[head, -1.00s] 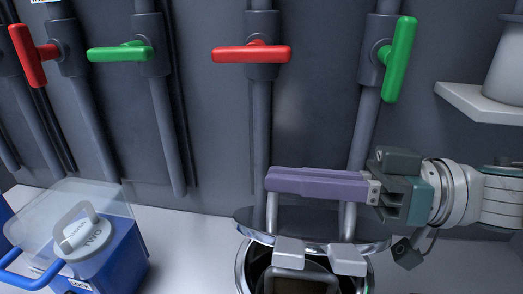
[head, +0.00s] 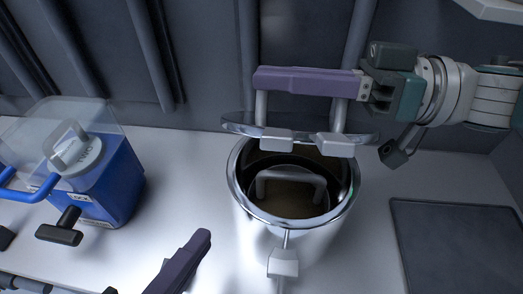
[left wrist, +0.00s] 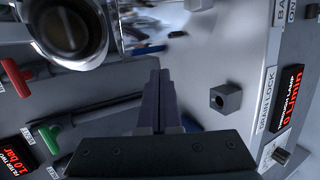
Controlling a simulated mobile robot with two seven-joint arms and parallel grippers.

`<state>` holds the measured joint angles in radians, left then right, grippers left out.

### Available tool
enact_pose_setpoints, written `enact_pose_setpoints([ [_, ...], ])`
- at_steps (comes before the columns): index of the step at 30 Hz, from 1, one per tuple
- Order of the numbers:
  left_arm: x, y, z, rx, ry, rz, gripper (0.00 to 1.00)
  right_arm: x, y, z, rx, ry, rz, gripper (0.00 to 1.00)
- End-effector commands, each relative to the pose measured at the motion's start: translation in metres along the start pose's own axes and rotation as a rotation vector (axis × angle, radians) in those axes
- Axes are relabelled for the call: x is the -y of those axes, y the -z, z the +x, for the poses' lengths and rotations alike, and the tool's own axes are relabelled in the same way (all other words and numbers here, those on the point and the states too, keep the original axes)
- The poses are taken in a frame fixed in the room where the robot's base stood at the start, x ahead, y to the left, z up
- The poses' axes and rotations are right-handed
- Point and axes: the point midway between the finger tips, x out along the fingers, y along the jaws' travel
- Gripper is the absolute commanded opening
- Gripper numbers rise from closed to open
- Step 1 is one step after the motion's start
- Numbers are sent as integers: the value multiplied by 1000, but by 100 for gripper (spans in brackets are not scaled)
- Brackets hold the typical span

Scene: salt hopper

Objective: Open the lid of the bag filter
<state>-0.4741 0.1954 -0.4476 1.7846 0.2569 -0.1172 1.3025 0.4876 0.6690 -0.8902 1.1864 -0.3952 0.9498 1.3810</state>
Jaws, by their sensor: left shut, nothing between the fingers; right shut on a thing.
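The bag filter (head: 243,195) is a shiny round metal vessel on the white bench. Its mouth is uncovered and shows a dark inside with a handle (head: 290,176). The lid (head: 236,124) is raised above the back of the mouth and seen nearly edge-on. Two grey blocks sit at its near edge. My right gripper (head: 262,80) is shut on the lid's bar handle (head: 340,114). My left gripper (head: 205,236) is shut and empty, low in front and left of the vessel. In the left wrist view its fingers (left wrist: 160,80) are together; a round metal-rimmed mouth (left wrist: 70,25) is at upper left.
A blue box (head: 125,180) with a clear raised cover (head: 40,125) stands to the left. A grey block on a rod (head: 283,262) hangs at the vessel's front. A dark mat (head: 455,245) lies at right. Pipes (head: 150,50) run behind. Bare bench lies between box and vessel.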

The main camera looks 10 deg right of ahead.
Motion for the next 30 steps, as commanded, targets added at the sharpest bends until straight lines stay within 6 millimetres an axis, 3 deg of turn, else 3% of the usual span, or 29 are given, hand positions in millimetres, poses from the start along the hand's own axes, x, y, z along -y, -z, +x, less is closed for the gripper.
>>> enact_pose_setpoints([
  [6, -4, -14, -10, 31, -260, -499, 0, -1, 1, 0, -2, -3, -2, 0],
  [12, -9, -66, -44, 168, -458, -1038, 0, -1, 1, 0, -2, -4, -2, 0],
  [15, -10, -81, -62, 223, -528, -1239, 0, -1, 1, 0, -1, -4, -1, 0],
  [23, -12, -93, -89, 301, -625, -1483, 0, -1, 0, -1, 0, -5, -1, 0],
  [30, -31, -88, -66, 308, -637, -1498, 0, -1, 0, -1, 1, -5, -1, 0],
])
